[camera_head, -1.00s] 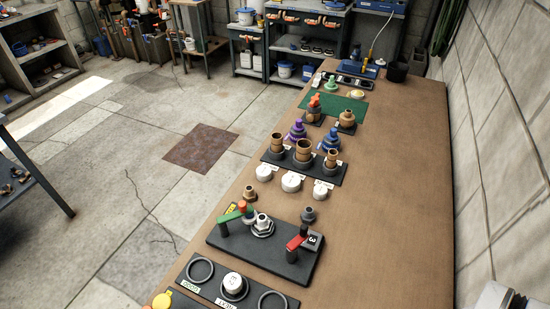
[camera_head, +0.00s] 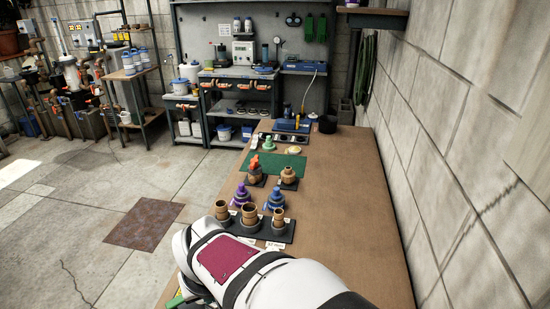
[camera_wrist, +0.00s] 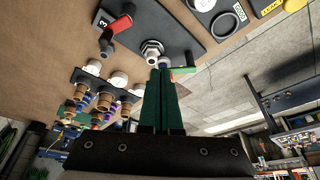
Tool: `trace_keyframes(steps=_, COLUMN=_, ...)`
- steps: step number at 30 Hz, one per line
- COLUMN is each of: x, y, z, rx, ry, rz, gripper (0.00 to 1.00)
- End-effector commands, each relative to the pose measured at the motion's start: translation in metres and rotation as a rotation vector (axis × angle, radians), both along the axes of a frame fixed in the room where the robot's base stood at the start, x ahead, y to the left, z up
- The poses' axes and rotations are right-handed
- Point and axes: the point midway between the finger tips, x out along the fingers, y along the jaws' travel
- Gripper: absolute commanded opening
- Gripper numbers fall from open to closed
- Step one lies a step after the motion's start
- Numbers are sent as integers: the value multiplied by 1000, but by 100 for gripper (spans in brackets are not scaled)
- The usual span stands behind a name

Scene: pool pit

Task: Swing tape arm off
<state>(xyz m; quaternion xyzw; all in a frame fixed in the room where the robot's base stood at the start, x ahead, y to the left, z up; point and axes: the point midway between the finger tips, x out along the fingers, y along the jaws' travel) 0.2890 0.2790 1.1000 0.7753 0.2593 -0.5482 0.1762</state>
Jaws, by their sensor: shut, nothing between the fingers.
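In the wrist view, a dark fixture plate (camera_wrist: 190,30) carries a silver hex fitting (camera_wrist: 152,47), a green swing arm (camera_wrist: 184,70) and a red swing arm (camera_wrist: 119,24) near a "3" label. I cannot read which is the tape arm. My gripper (camera_wrist: 161,71) has long green fingers, together and empty. Their tips appear just beside the fitting and the near end of the green arm. I cannot tell whether they touch it. In the head view, my white arm hides nearly all of the fixture; a sliver of green (camera_head: 173,301) shows at the lower left.
A black holder (camera_head: 282,236) with several brown cups stands beyond my arm on the bench (camera_head: 350,200). Purple and blue fittings (camera_head: 244,200) and a green mat (camera_head: 278,164) lie farther back. The bench's right side is clear up to the block wall (camera_head: 450,150).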

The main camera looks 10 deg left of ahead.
Motion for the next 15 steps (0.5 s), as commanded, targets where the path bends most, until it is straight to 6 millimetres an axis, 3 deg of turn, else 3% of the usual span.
trace_keyframes(steps=1, x=-1, y=13, z=-3, rx=3, ry=-11, rz=36, gripper=0)
trace_keyframes(steps=4, x=-2, y=26, z=-4, rx=7, ry=-27, rz=73, gripper=0)
trace_keyframes(steps=15, x=-1, y=28, z=-10, rx=5, ry=-26, rz=73, gripper=0)
